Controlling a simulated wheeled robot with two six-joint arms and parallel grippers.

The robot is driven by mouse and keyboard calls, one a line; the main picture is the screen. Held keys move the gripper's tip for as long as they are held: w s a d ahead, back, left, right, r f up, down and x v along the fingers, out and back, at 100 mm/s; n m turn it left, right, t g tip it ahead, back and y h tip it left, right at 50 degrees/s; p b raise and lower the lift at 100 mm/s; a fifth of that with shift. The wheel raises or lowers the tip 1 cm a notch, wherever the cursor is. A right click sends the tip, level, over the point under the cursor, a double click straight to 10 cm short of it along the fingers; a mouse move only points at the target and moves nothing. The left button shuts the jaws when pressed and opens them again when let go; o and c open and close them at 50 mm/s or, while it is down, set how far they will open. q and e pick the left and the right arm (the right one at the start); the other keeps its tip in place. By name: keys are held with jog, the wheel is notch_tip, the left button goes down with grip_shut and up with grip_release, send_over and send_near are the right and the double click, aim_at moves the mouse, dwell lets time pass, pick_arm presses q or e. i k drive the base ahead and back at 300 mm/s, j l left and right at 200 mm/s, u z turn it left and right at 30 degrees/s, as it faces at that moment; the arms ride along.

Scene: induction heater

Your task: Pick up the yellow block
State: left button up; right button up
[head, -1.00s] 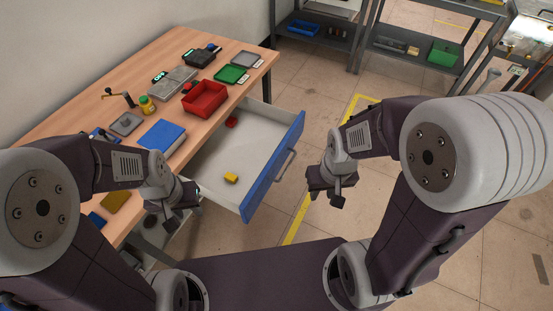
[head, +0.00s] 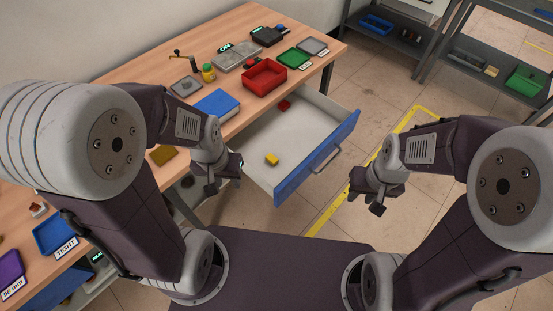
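The yellow block (head: 272,159) lies on the floor of the open drawer (head: 315,131), near the drawer's left front part. My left gripper (head: 222,180) hangs left of the drawer, apart from the block, with nothing seen in it. My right gripper (head: 368,196) is to the right of the drawer's blue front, over the floor, with nothing seen in it. The finger gaps of both grippers are too small and angled to tell.
A red block (head: 284,105) lies at the drawer's back. The wooden table (head: 150,60) holds a red bin (head: 264,77), a blue box (head: 216,105), a green tray (head: 294,57) and other items. Shelves (head: 455,55) stand at the back right. Floor right of the drawer is clear.

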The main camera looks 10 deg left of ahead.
aim_at(271, 158)
jog(key=i+j+z, duration=0.1)
jog(key=z, duration=0.25)
jog(key=i+j+z, duration=0.1)
jog(key=j+z, duration=0.35)
jog(key=z, duration=0.25)
